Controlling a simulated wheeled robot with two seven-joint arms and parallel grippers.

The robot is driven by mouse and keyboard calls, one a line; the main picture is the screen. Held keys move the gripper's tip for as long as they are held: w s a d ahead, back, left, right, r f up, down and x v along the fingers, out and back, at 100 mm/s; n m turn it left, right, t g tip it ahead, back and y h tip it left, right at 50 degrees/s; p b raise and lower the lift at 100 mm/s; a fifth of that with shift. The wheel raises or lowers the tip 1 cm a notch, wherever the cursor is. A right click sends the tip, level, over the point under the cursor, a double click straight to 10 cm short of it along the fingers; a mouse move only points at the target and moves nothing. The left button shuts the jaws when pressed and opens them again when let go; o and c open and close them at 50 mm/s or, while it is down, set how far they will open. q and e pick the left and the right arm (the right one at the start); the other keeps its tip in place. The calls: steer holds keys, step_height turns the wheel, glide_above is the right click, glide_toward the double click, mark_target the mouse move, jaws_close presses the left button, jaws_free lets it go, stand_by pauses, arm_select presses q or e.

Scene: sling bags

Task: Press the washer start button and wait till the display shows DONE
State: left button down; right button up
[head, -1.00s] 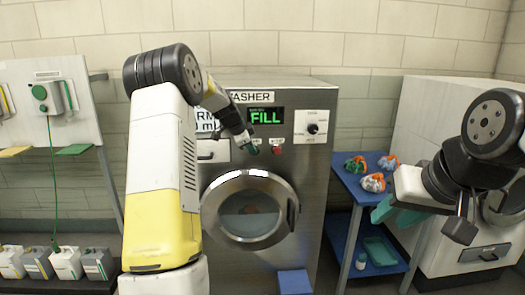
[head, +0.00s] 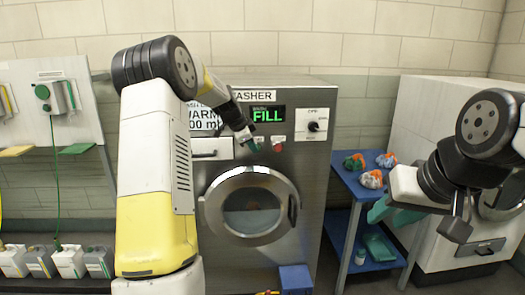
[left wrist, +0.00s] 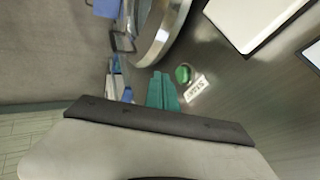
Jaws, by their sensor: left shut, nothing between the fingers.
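The washer (head: 318,165) stands in the middle of the head view, its round door (head: 205,205) shut. Its display (head: 267,115) reads FILL in green. My left gripper (head: 253,146) is shut and empty at the control panel, left of a red button (head: 277,143). In the left wrist view, its teal fingertips (left wrist: 162,88) are beside the green start button (left wrist: 183,74) and its START label (left wrist: 195,88). I see no clear contact with the button. My right gripper (head: 384,212) hangs at the right; the gap between its fingers is unclear.
A blue stand (head: 345,185) right of the washer holds several bundled slings (head: 371,179). A white machine (head: 425,110) stands at the far right. Several containers (head: 68,262) sit low at the left, under a wall panel (head: 85,120). A blue box (head: 295,279) is below the washer door.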

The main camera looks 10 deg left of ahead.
arm_select(q)
steer(key=v, duration=0.8)
steer(key=shift+s+f, duration=0.1)
steer(key=s+d+r+n, duration=0.3)
steer(key=s, duration=0.6)
steer(key=s+d+r+n, duration=0.2)
steer(key=s+d, duration=0.1)
steer(key=s, duration=0.5)
steer(key=s+d+f+n, duration=0.1)
steer(key=s+n, duration=0.3)
steer(key=s, duration=0.7)
steer(key=s+d+f+n, duration=0.2)
steer(key=s+f+n, duration=0.2)
steer(key=s, duration=0.7)
steer(key=shift+f+g+y, duration=0.15)
steer(key=shift+g+y, duration=0.15)
stand_by(2.9)
